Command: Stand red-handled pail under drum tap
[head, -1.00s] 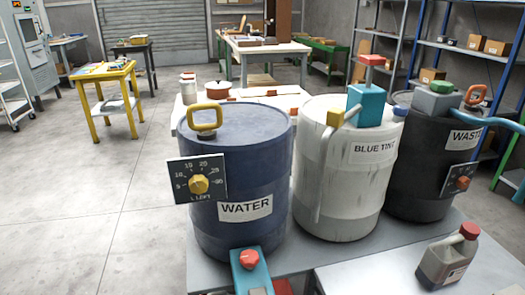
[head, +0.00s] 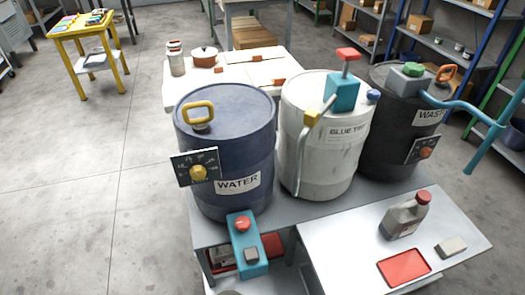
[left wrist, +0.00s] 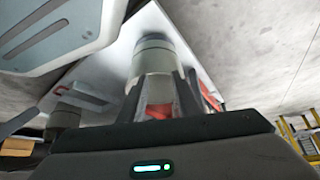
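The blue drum (head: 228,150) labelled WATER stands at the left end of a grey bench. A teal tap (head: 243,255) with a red knob (head: 243,224) sticks out low from its front. I cannot make out a red-handled pail for certain. A pale curved edge (head: 232,292) shows below the tap, cut off by the frame, and red pieces (head: 272,246) show behind the tap. In the left wrist view my left gripper (left wrist: 160,85) has its fingers apart; a pale cylinder and something red show between and beyond them. Neither gripper is in the head view.
A white drum (head: 318,165) labelled BLUE TINT and a black drum (head: 385,155) stand to the right. A lower grey table (head: 345,255) bears a jug (head: 406,216), a red tray (head: 404,267) and a small block (head: 450,246).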

